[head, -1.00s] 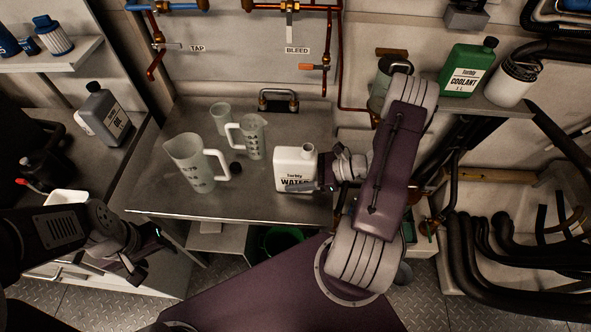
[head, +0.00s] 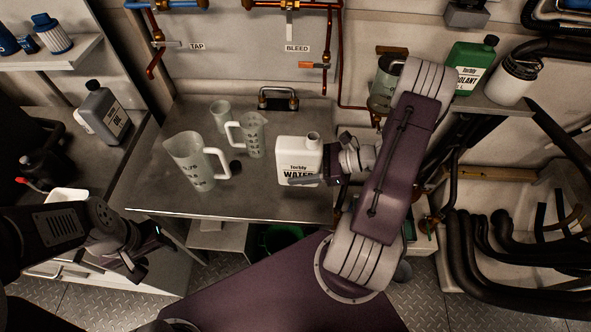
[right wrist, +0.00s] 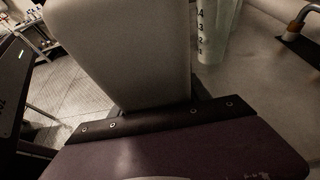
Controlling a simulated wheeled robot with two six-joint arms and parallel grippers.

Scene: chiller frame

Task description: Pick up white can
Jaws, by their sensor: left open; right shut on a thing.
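The white can, labelled WATER (head: 297,151), is upright at the right part of the grey worktop (head: 262,203). My right gripper (head: 308,180) reaches it from the right and is shut on it, with one finger across the lower front of its label. The far finger is hidden behind the can. In the right wrist view the can (right wrist: 130,50) fills the space just beyond the gripper (right wrist: 155,122). I cannot tell for certain whether its base is clear of the worktop. My left gripper (head: 149,254) is open and empty, low at the left, below the worktop's front edge.
A large jug (head: 193,163), a smaller jug (head: 251,136) and a cup (head: 220,115) stand left of the can. A tap (head: 278,97) is behind it. A grey OIL can (head: 103,112) is at left; a green coolant can (head: 473,66) is on the right shelf.

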